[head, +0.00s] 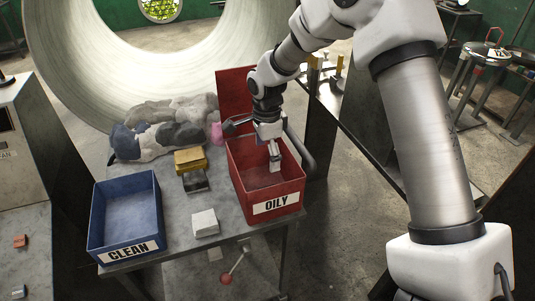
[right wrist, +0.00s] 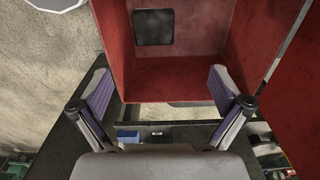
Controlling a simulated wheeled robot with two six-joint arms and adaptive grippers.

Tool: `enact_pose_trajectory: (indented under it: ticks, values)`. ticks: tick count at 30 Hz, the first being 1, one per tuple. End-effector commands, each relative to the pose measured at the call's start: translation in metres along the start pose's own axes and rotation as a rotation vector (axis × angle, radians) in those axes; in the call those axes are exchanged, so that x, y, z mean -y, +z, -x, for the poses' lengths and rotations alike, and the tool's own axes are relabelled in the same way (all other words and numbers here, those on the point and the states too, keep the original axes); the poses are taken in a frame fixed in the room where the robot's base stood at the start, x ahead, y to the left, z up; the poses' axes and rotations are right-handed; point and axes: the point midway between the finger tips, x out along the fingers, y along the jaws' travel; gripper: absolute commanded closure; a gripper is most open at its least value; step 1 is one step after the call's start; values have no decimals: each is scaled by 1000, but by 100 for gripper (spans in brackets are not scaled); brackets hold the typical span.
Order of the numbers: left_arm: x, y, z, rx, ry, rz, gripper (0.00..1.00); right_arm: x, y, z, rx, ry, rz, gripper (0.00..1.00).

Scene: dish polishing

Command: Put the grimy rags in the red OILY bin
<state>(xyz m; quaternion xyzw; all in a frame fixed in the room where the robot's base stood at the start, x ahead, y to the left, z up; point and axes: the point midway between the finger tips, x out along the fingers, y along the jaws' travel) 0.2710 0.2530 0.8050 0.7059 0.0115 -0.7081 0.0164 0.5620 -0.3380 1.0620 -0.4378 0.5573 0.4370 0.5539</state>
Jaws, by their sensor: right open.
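The red OILY bin (head: 277,204) stands at the table's right side, its raised red lid (head: 236,88) behind it. My right gripper (head: 252,145) is wide open over the bin's back part, one finger reaching down inside. In the right wrist view the gripper (right wrist: 162,92) is open with nothing between its fingers. A dark square piece (right wrist: 153,27) lies inside the bin there; it may be a rag. On the table lie a folded dark cloth-like piece (head: 195,182), a yellow one (head: 190,160) and a white one (head: 205,222). My left gripper is not seen.
The blue CLEAN bin (head: 125,212) stands at the table's left. A heap of grey and white cloth (head: 155,140) lies at the back, with a pink item (head: 217,133) beside it. A large pale ring (head: 80,60) rises behind.

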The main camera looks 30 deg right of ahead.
Motion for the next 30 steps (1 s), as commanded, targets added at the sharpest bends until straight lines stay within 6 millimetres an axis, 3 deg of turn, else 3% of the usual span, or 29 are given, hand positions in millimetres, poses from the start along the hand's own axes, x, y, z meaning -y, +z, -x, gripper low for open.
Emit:
enact_pose_trajectory:
  ticks: [15,19,30]
  values:
    - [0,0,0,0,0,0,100,1,0,108,0,-3,0,0]
    - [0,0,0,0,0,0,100,0,0,117,0,0,0,0]
    - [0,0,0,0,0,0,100,0,0,117,0,0,0,0]
